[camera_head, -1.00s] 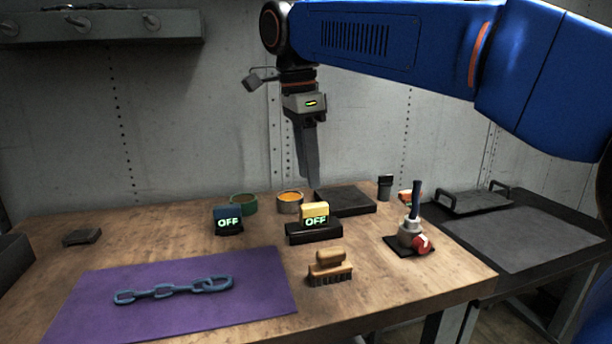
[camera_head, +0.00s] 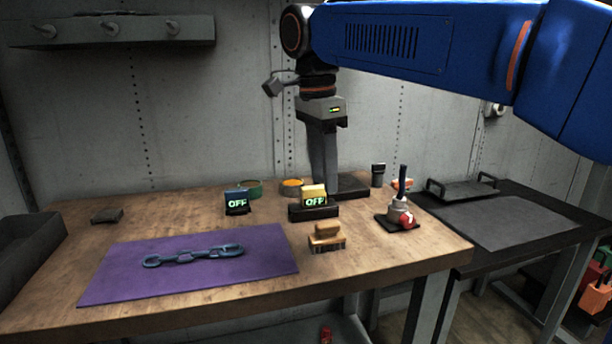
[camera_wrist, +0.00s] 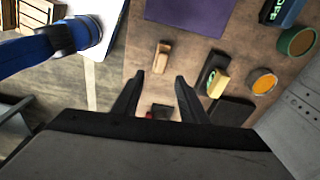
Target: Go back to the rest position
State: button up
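My gripper (camera_head: 328,186) hangs pointing down over the back of the workbench (camera_head: 190,215), behind the yellow block marked OFF (camera_head: 314,195). In the wrist view its two fingers (camera_wrist: 158,84) stand apart with nothing between them, so it is open and empty. The yellow block also shows in the wrist view (camera_wrist: 220,86), right of the fingers. A wooden brush (camera_head: 327,237) lies at the bench front; it also shows in the wrist view (camera_wrist: 162,57), beyond the fingertips. My fingertips in the head view are partly hidden near the black pad (camera_head: 352,186).
A blue chain (camera_head: 195,255) lies on a purple mat (camera_head: 125,285). A blue OFF block (camera_head: 237,201), an orange-filled tin (camera_head: 291,187), a green tin (camera_head: 250,188) and a lever device with a red knob (camera_head: 398,215) stand nearby. A dark side table (camera_head: 500,222) holds a tray.

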jog(key=s+d+f+n, duration=0.4)
jog(key=d+f, duration=0.1)
jog(key=d, duration=0.5)
jog(key=s+d+f+n+t, duration=0.2)
jog(key=s+d+f+n, duration=0.3)
jog(key=f, duration=0.6)
jog(key=s+d+f+n+t+y, duration=0.1)
jog(key=s+d+f+n, duration=0.3)
jog(key=s+d+f, duration=0.6)
jog(key=shift+s+d+f+n+t, duration=0.3)
jog(key=shift+s+f+n+t, duration=0.1)
jog(key=shift+f+t, duration=0.3)
